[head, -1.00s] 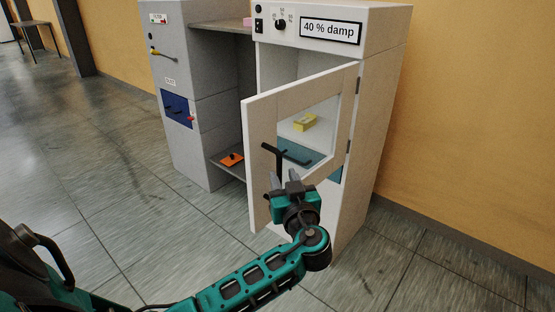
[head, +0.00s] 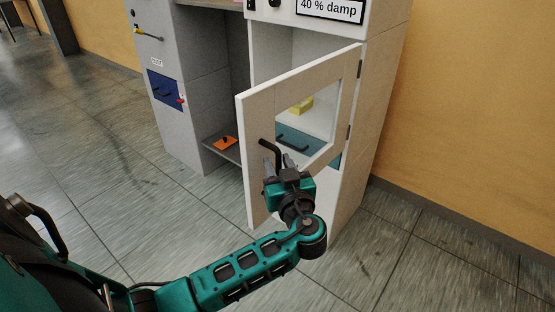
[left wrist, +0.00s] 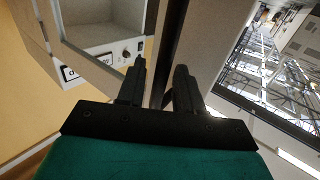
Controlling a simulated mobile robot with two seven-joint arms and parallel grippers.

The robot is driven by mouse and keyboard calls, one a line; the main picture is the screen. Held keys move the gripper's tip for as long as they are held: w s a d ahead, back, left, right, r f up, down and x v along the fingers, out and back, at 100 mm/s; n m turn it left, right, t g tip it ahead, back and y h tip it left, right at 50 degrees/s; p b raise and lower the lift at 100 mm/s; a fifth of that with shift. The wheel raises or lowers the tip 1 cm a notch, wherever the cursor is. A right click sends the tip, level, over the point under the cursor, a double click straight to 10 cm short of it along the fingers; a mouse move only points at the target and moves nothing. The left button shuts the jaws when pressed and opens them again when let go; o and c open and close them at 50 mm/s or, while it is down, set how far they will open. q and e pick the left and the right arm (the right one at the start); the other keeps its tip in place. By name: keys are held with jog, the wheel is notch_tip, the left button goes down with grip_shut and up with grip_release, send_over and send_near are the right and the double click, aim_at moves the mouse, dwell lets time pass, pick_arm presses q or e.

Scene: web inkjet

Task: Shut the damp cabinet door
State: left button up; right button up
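The white damp cabinet (head: 385,70) carries a "40 % damp" label at the top. Its door (head: 257,115) stands ajar, hinged on the right, with a window in its frame. A black handle (head: 265,143) is on the door's left side. My left gripper (head: 278,162) is at the handle's lower end, fingers apart. In the left wrist view the two fingers (left wrist: 158,80) are parted, with a dark strip and the pale door panel beyond them. I cannot tell whether they touch the handle. My right gripper is not in view.
Inside the cabinet are a yellow block (head: 301,106) and a teal drawer or tray (head: 320,152). A grey cabinet (head: 205,60) stands to the left, with an orange item (head: 225,143) on the low shelf between. An orange wall (head: 470,100) is at right. The floor in front is open.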

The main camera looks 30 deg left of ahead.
pick_arm(q)
jog(key=shift+c, duration=0.2)
grip_shut()
dwell(0.5)
